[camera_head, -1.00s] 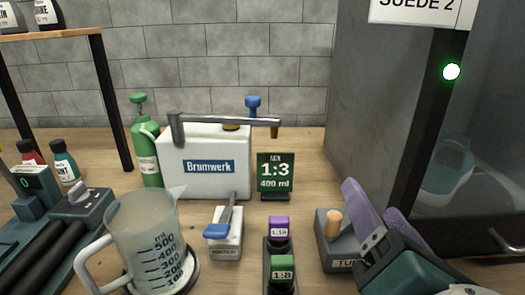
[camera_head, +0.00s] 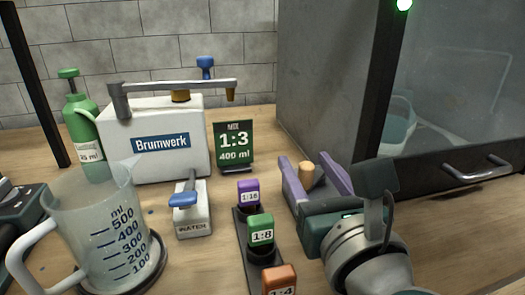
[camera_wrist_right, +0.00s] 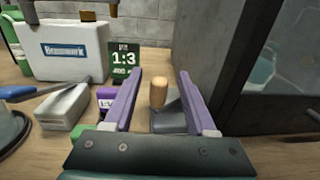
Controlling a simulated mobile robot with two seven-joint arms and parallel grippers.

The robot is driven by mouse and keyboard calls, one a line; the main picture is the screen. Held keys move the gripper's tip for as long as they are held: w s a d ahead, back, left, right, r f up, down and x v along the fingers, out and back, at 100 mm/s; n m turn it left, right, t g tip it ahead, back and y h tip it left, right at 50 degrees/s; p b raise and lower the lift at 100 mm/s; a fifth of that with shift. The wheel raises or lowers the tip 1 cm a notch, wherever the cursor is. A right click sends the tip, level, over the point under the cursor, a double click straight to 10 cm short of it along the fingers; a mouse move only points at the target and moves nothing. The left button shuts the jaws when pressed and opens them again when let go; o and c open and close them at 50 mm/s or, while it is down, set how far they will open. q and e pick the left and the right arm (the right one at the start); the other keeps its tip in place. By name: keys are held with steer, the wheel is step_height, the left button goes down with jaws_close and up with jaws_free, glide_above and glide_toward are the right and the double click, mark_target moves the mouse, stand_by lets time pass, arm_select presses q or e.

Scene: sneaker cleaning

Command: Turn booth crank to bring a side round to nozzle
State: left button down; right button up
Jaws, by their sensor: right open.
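The booth crank has a tan wooden knob (camera_head: 307,174) that stands upright on a dark grey base, mostly hidden behind my gripper in the head view. My right gripper (camera_head: 316,178) is open, with its purple fingers on either side of the knob. In the right wrist view the knob (camera_wrist_right: 158,92) stands between the two spread fingers (camera_wrist_right: 157,98), with gaps showing on both sides. The booth (camera_head: 330,90) is a grey cabinet with a glass front at the right, and a pale shoe-like shape shows dimly behind the glass. My left gripper is not in view.
A measuring jug (camera_head: 100,228) stands at the front left. A water lever (camera_head: 190,208) and coloured ratio blocks (camera_head: 260,232) sit left of my gripper. The booth handle (camera_head: 478,168) juts out at right.

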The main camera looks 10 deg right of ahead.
steer(key=shift+w, duration=0.4)
jaws_close()
stand_by(0.4)
